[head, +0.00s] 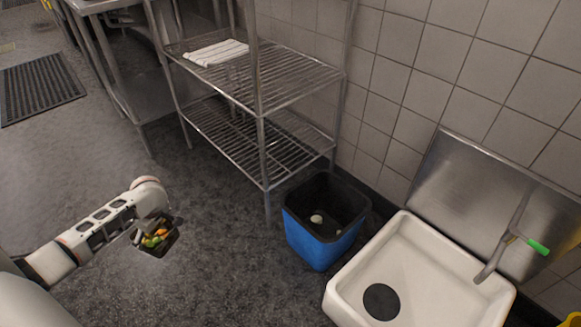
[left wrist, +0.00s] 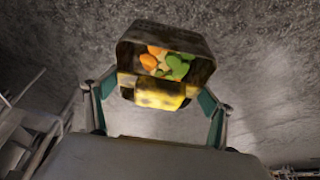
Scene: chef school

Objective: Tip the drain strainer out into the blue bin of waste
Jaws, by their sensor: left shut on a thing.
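My left gripper (head: 140,232) is shut on the drain strainer (head: 166,249), a small dark square basket. It holds the strainer above the floor, to the left of the bin and apart from it. Orange, green and yellow bits of waste lie in the strainer. In the left wrist view the strainer (left wrist: 195,47) sits between the two fingers (left wrist: 158,100), with the waste showing inside. The blue bin (head: 318,242) stands on the floor between the shelf rack and the sink, with a dark rim and a pale lump inside. My right gripper is not in view.
A wire shelf rack (head: 268,155) with a folded white cloth (head: 216,52) stands behind the bin. A white sink (head: 440,275) with a dark round drain (head: 381,301) is right of the bin. The floor (head: 225,260) between strainer and bin is clear.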

